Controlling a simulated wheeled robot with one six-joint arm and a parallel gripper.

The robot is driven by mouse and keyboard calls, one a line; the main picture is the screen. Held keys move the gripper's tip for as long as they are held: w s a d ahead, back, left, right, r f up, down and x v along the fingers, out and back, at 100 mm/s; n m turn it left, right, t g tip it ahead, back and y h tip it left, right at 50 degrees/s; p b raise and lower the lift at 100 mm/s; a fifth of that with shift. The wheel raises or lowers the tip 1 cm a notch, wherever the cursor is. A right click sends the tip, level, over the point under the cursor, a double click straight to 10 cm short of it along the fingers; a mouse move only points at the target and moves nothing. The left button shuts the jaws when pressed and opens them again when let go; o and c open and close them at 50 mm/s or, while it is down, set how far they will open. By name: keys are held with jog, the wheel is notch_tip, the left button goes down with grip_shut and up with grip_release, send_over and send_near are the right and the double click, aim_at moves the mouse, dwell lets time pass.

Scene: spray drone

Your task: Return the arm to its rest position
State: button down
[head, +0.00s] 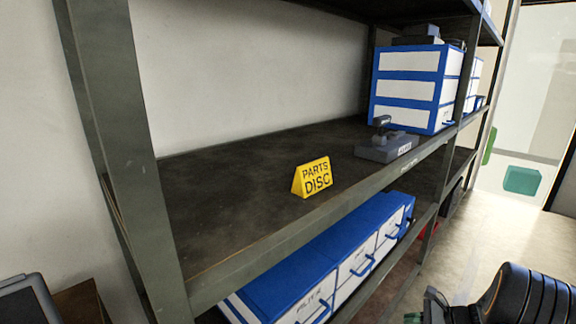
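A black ribbed part of my arm (530,295) shows at the bottom right corner, low and in front of the shelving. A smaller dark piece beside it, which looks like part of my gripper (437,305), is cut off by the bottom edge. The fingertips cannot be made out, so I cannot tell whether it is open or shut or holds anything. The arm parts appear apart from the shelf.
A dark metal shelf (235,190) holds a yellow "PARTS DISC" sign (312,177), a grey device (385,148) and a blue-and-white drawer unit (408,88). Blue-and-white bins (318,262) fill the shelf below. Floor (490,245) is clear at right; a teal box (522,180) stands farther back.

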jog(key=s+a+r+n+g+h+p, duration=0.1)
jog(key=s+a+r+n+h+p, duration=0.3)
jog(key=r, duration=0.9)
jog(key=s+a+r+n+g+h+p, duration=0.1)
jog(key=s+a+r+n+h+p, duration=0.4)
jog(key=s+a+r+n, duration=0.5)
jog(key=a+r+n+p, duration=0.1)
jog(key=a+r+n, duration=0.2)
jog(key=a+n, duration=0.2)
jog(key=shift+n+h, duration=0.3)
jog(key=shift+n, duration=1)
jog(key=shift+d, duration=0.1)
